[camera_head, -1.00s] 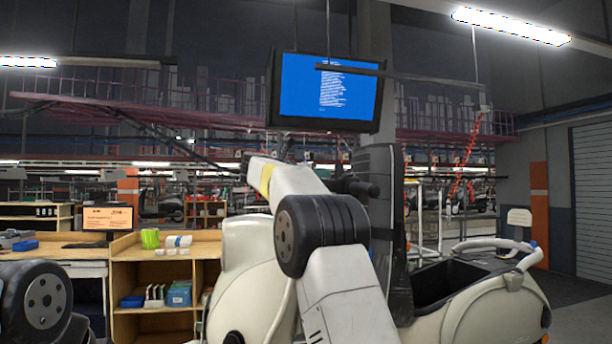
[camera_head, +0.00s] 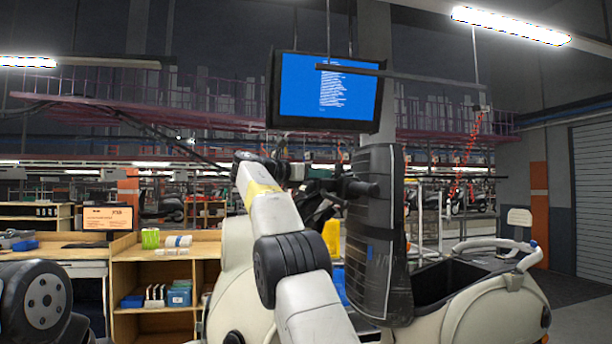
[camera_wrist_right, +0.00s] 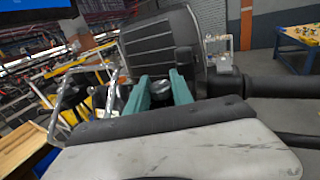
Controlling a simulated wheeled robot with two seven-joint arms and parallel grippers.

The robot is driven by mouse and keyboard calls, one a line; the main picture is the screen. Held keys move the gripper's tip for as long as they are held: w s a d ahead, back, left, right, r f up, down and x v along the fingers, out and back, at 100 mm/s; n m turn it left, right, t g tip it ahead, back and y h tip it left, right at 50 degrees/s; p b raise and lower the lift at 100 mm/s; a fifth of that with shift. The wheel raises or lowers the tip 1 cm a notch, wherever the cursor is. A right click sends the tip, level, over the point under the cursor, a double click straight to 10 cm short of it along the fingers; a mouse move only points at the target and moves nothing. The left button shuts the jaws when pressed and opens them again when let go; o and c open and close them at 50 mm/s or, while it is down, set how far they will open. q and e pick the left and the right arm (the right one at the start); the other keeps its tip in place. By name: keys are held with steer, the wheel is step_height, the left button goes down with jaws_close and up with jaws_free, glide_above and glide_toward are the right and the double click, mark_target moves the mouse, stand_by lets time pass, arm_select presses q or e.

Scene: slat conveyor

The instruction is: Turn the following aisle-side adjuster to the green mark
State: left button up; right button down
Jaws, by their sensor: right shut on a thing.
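In the wrist view my right gripper (camera_wrist_right: 162,92) shows two teal fingers, shut on a small round metallic knob (camera_wrist_right: 162,87) between them. The knob is probably the adjuster, but the fingers cover much of it. In the head view the right gripper (camera_head: 318,173) is at the scooter's handlebar area, left of the black handlebar grip (camera_head: 361,188). The cream scooter (camera_head: 235,250) stands in front of me. I cannot make out a green mark on the adjuster. My left gripper is out of view.
A tall black ribbed panel (camera_head: 378,225) stands right beside the handlebar. The scooter's open dark compartment (camera_head: 450,280) and rear rail (camera_head: 490,243) are to the right. A wooden shelf unit (camera_head: 122,268) stands at the left. A blue-screened monitor (camera_head: 325,92) hangs above.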

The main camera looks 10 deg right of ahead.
steer(key=c, duration=1.1)
jaws_free()
steer(key=shift+v, duration=3.95)
